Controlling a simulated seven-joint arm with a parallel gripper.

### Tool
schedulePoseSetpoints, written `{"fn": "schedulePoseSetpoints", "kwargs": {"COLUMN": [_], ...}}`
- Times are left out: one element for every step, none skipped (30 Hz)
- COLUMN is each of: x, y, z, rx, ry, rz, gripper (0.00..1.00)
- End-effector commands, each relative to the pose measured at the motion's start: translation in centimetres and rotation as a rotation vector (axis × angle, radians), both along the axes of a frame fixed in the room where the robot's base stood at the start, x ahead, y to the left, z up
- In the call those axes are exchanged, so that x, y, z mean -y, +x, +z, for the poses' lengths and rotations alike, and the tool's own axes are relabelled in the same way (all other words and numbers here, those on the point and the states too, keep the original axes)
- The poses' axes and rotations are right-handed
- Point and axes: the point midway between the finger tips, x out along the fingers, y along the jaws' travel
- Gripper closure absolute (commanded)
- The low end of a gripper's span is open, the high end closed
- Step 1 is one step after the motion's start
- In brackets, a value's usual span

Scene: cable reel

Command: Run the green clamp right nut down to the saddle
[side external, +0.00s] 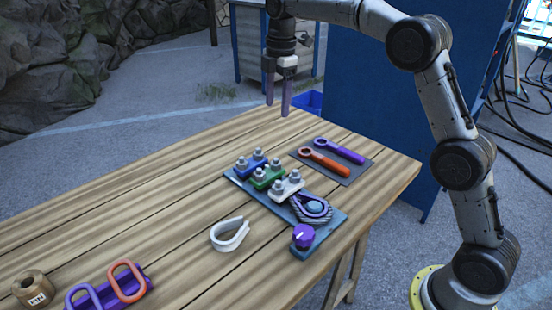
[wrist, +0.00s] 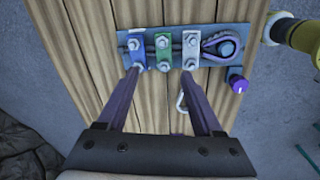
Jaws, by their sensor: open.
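The green clamp (side external: 262,181) sits between a blue clamp (side external: 246,168) and a white clamp (side external: 285,189) on a blue-grey plate (side external: 327,241). In the wrist view the green clamp (wrist: 163,50) is the middle one. Each clamp carries two grey nuts on studs. The gap between the green clamp's nuts and its saddle is too small to judge. My gripper (side external: 278,102) is open and empty, high above the table's far side, apart from the clamps. In the wrist view its purple fingers (wrist: 160,74) reach toward the clamp row.
An orange wrench (side external: 325,162) and a purple wrench (side external: 340,151) lie on a dark mat right of the clamps. The plate also bears a cable loop (side external: 313,207) and purple knob (side external: 303,237). A white loop (side external: 230,234) lies in front.

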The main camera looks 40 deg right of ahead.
Motion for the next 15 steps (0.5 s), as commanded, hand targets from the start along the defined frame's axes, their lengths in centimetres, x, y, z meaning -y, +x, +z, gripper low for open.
{"fn": "schedulePoseSetpoints", "kwargs": {"x": [0.2, 0.2, 0.3, 0.3, 0.4, 0.4, 0.4, 0.4, 0.4, 0.4, 0.4, 0.4, 0.4, 0.4, 0.4], "y": [0.6, 0.7, 0.8, 0.9, 0.9, 0.9, 0.9, 0.9, 0.9, 0.9, 0.8, 0.8, 0.8, 0.8, 0.8], "z": [-1.6, -2.3, -3.1, -3.6, -3.9, -4.3, -4.5, -4.8, -5.1, -5.4, -5.8, -6.4, -6.9, -7.4, -8.2], "rx": [-0.025, -0.037, -0.052, -0.061, -0.068, -0.073, -0.075, -0.077, -0.076, -0.077, -0.08, -0.08, -0.08, -0.08, -0.08], "ry": [0.002, 0.002, 0.003, 0.003, 0.004, 0.004, 0.005, 0.005, 0.005, 0.005, 0.004, 0.004, 0.005, 0.004, 0.005], "rz": [-0.003, -0.004, -0.006, -0.007, -0.007, -0.008, -0.009, -0.009, -0.01, -0.01, -0.01, -0.01, -0.01, -0.01, -0.01], "gripper": [0.32, 0.32, 0.32, 0.32, 0.32, 0.32, 0.32, 0.32, 0.32, 0.32, 0.32, 0.32, 0.32, 0.32, 0.32]}}
